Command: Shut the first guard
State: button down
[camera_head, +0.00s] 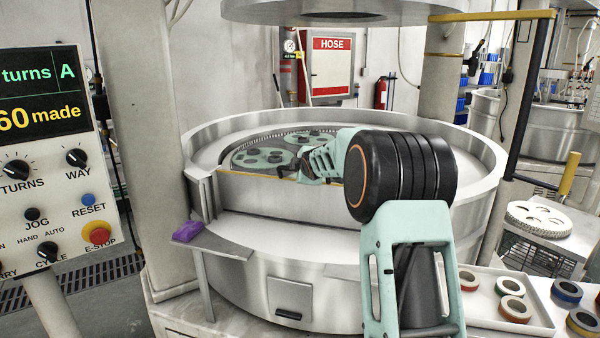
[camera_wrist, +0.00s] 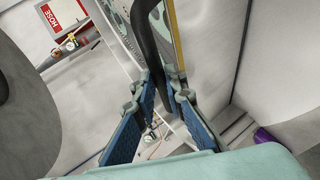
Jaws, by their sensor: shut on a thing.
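The lapping machine (camera_head: 300,275) is a wide round metal tub with green carriers on its plate. A yellow-edged guard (camera_head: 255,177) shows at the front opening of the tub's rim; my arm hides its right part. My gripper (camera_head: 292,170) is at this edge, its fingertips partly hidden by the arm. In the wrist view, my gripper (camera_wrist: 160,92) is shut on a black curved handle (camera_wrist: 147,38). The guard's yellow edge (camera_wrist: 174,35) runs close beside the handle. I cannot tell how far the guard stands open.
A control panel (camera_head: 40,150) stands at the left. A purple object (camera_head: 187,231) lies on a small shelf at the tub's front left. A tray (camera_head: 535,329) with several rings is at the lower right. A round lid (camera_head: 330,12) hangs above the tub, with a yellow-edged bar (camera_head: 490,16) beside it.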

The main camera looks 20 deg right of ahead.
jog(key=shift+w+d+r+p, duration=0.3)
jog(key=shift+w+d+r, duration=0.1)
jog(key=shift+w+r, duration=0.35)
jog(key=shift+w+d+r+g+p, duration=0.15)
jog(key=shift+d+r+g+p, duration=0.15)
jog(key=shift+r+g, duration=0.2)
jog(key=c, duration=2.2)
grip_release()
jog(key=shift+w+d+f, duration=0.1)
jog(key=shift+w, duration=0.1)
jog(key=shift+c, duration=0.2)
jog(key=shift+w+f, duration=0.2)
jog(key=shift+s, duration=0.15)
jog(key=v, duration=1.1)
jog(key=shift+s, duration=0.35)
